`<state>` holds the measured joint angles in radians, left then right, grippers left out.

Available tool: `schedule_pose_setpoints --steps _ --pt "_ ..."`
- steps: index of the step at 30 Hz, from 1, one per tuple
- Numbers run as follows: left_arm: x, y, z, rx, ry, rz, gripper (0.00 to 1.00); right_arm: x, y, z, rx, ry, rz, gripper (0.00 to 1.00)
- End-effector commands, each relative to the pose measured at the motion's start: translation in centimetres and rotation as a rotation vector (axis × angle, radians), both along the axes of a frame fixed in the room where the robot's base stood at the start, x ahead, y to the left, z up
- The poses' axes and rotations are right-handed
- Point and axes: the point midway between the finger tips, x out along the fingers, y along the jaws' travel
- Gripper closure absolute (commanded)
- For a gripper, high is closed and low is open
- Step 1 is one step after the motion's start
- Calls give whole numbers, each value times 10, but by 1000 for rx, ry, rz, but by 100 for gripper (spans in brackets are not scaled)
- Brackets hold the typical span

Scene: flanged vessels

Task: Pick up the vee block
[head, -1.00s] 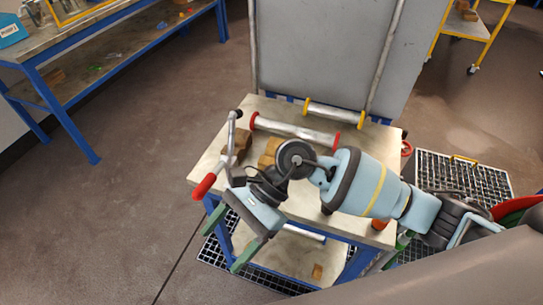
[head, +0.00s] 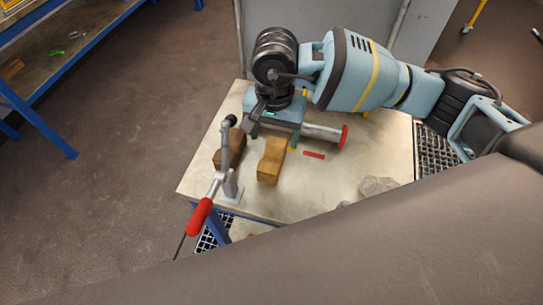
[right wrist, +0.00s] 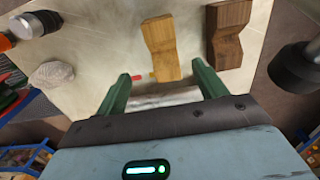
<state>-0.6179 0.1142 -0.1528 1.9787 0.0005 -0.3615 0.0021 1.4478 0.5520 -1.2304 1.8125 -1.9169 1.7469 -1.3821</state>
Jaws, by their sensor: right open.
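Two notched wooden blocks lie on the bench top; I cannot tell from the pictures which one is meant by the vee block. The lighter block (head: 271,162) is in the middle of the head view and the darker block (head: 231,148) is left of it. In the right wrist view the lighter block (right wrist: 161,47) lies just beyond my fingertips, and the darker block (right wrist: 229,35) is to its right. My right gripper (head: 276,132) is open and empty, behind the blocks in the head view. Its green fingers (right wrist: 164,83) stand wide apart. My left gripper is not in view.
A clamp with a red handle (head: 200,216) stands at the bench's left front edge. A silver bar (head: 322,132) with a red end lies beside my right gripper. A red strip (head: 314,155) and a grey stone (head: 378,187) lie right of the blocks, with bare bench top (head: 310,190) between.

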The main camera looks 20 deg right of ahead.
Motion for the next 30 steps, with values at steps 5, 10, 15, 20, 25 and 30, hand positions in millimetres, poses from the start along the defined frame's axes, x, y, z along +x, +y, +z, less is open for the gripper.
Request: schedule_pose_setpoints --steps 5,10,15,20,25,30 --pt "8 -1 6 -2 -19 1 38 -1 0 -30 -1 6 -1 29" --pt "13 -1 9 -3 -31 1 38 0 1 -51 0 2 0 29" --pt "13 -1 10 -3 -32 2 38 0 1 -58 0 2 0 29" --pt "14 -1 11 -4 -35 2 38 0 1 -62 0 4 -1 29" --pt "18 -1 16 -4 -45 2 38 1 5 -83 1 4 0 29" --pt "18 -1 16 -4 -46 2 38 2 4 -104 1 3 -2 29"
